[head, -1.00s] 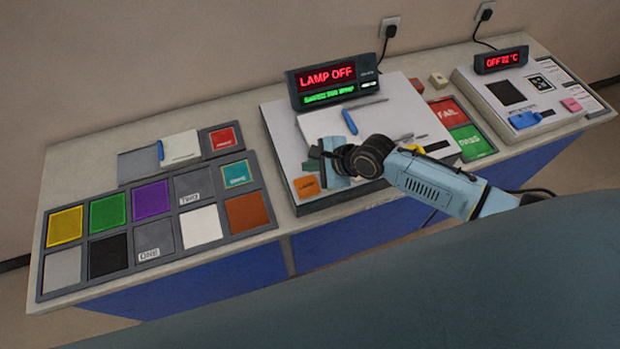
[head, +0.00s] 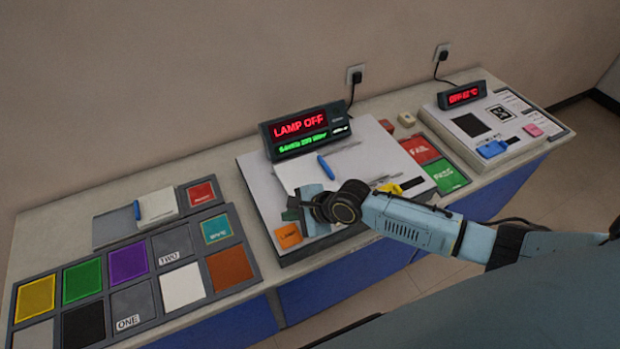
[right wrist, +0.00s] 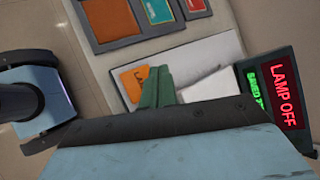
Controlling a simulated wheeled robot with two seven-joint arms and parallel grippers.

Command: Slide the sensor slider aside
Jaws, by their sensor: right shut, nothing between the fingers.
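My right gripper (head: 294,211) is shut and empty over the front left of the white lamp panel (head: 258,180). Its green fingers (right wrist: 158,88) show closed together in the right wrist view, beside the orange lamp button (right wrist: 134,82). The same orange button (head: 288,236) sits just in front of the gripper in the head view. A yellow piece (head: 390,188) by a dark strip lies at the panel's right, behind my right forearm and partly hidden; I cannot tell for sure that it is the sensor slider. My left gripper is not in view.
A display (head: 305,130) reading LAMP OFF stands at the panel's back. A blue pen-like piece (head: 326,167) lies on the panel. Coloured tiles fill a grey board (head: 190,233) at left. Red FAIL (head: 419,150) and green PASS (head: 446,177) pads lie right.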

